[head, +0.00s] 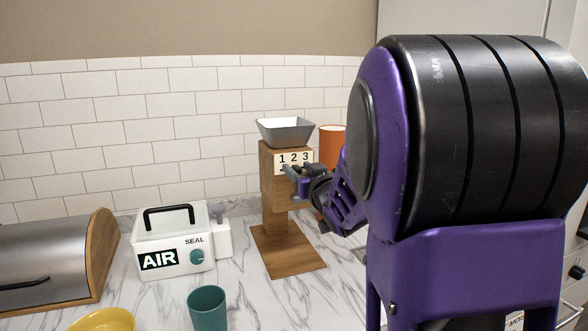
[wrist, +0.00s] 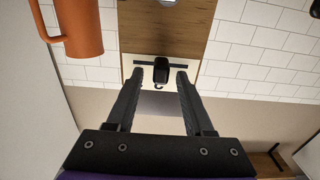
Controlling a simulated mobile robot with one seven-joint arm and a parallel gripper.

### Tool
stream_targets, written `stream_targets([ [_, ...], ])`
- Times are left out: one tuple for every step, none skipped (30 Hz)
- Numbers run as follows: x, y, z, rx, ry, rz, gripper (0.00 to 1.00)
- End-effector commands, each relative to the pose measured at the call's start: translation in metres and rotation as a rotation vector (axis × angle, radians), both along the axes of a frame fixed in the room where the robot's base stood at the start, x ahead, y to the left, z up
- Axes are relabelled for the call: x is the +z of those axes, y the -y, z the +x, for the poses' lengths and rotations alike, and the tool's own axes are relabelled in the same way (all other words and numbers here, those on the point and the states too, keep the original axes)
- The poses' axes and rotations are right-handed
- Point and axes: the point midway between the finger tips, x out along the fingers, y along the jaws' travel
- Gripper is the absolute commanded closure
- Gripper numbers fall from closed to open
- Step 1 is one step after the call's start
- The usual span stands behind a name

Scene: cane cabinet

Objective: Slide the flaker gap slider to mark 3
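The flaker (head: 279,205) is a wooden tower on a wooden base with a grey hopper on top. Its pale plate (head: 293,158) is marked 1 2 3 from left to right. In the wrist view, the black slider knob (wrist: 161,70) sits about midway along a dark horizontal slot, by a partly hidden mark that looks like 2. My gripper (head: 293,172) is at the plate in the head view, hiding the knob. In the wrist view, my gripper (wrist: 160,76) is open, with one fingertip on each side of the knob and small gaps visible.
A white AIR sealer box (head: 175,240) stands left of the flaker, with a teal cup (head: 207,305) and a yellow bowl (head: 103,321) in front. A bread box (head: 55,260) is far left. An orange mug (head: 331,146) stands close behind the flaker.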

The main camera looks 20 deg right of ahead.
Motion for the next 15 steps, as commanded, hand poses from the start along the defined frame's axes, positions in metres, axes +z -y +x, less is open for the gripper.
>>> stream_targets([
  [0.0,0.0,0.0,0.0,0.0,0.0,0.53],
  [0.0,-0.0001,0.0,0.0,0.0,0.0,0.58],
  [0.0001,-0.0001,0.0001,0.0,0.0,0.0,0.66],
  [0.0001,-0.0001,0.0001,0.0,0.0,0.0,0.71],
  [0.0001,-0.0001,0.0001,0.0,0.0,0.0,0.76],
  [0.0001,-0.0001,0.0001,0.0,0.0,0.0,0.83],
  [0.0002,-0.0001,0.0001,0.0,0.0,0.0,0.89],
  [0.0002,-0.0001,0.0001,0.0,0.0,0.0,0.94],
  [0.0002,-0.0001,0.0001,0.0,0.0,0.0,1.0],
  [0.0002,-0.0001,0.0001,0.0,0.0,0.0,1.0],
  [0.0002,-0.0001,0.0001,0.0,0.0,0.0,1.0],
  [0.0003,-0.0001,0.0001,0.0,0.0,0.0,1.0],
  [0.0003,-0.0001,0.0001,0.0,0.0,0.0,1.0],
  [0.0003,-0.0002,0.0001,0.0,0.0,0.0,1.0],
  [0.0003,-0.0002,0.0001,0.0,0.0,0.0,1.0],
])
